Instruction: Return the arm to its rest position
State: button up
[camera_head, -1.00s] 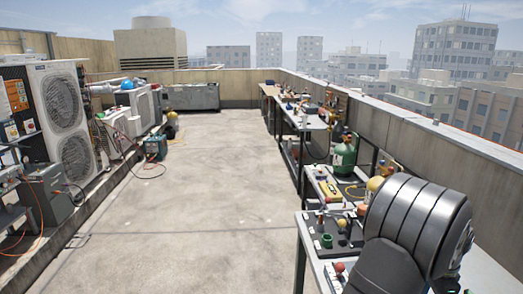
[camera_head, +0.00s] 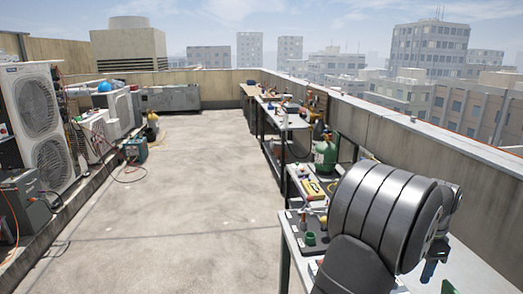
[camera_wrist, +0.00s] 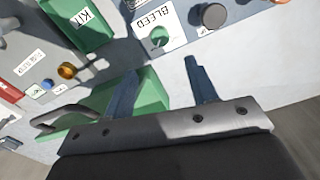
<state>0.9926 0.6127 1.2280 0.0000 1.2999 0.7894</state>
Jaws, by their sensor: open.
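My gripper (camera_wrist: 160,68) shows in the wrist view with its two blue-grey fingers apart and nothing between the tips. Below the fingers is a pale bench top (camera_wrist: 240,62). A green box (camera_wrist: 150,98) with a grey handle lies behind the left finger and is partly hidden by the gripper; I cannot tell whether they touch.
A green cylinder (camera_head: 325,155) stands by the benches along the right parapet. Condensers (camera_head: 38,110) line the left. The middle floor (camera_head: 190,180) is clear.

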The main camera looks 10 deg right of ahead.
notch_tip(320, 180, down, 12)
jog(key=shift+f, duration=0.15)
jog(key=n, duration=0.3)
jog(key=shift+n, duration=0.4)
jog(key=n, duration=0.4)
jog(key=shift+n, duration=0.3)
jog(key=n, duration=0.4)
jog(key=shift+n, duration=2.3)
